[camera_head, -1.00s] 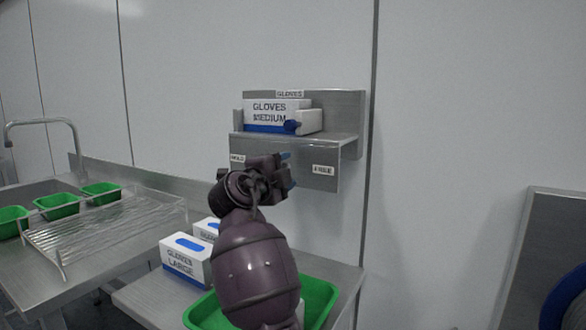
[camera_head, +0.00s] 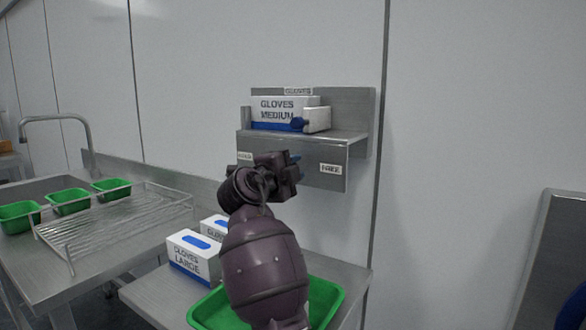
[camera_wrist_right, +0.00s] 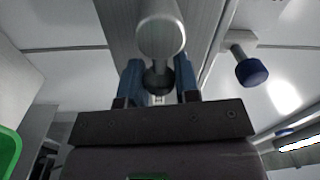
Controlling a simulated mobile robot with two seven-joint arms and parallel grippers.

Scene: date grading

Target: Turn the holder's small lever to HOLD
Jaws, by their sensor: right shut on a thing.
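The steel holder (camera_head: 313,151) on the wall carries a white and blue box marked GLOVES MEDIUM (camera_head: 283,110). Its front has a HOLD label (camera_head: 245,156) at left and a FREE label (camera_head: 331,169) at right. My right gripper (camera_head: 296,167) is at the front face, between the labels, and hides the small lever in the head view. In the right wrist view, the blue fingers of my right gripper (camera_wrist_right: 159,82) are closed around the lever, whose pale rounded end (camera_wrist_right: 160,38) shows just beyond them. Which label the lever points to cannot be told. My left gripper is not in view.
Below are a GLOVES LARGE box (camera_head: 194,259), another glove box (camera_head: 214,228) and a green tray (camera_head: 325,292). A wire rack (camera_head: 120,222) stands at left.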

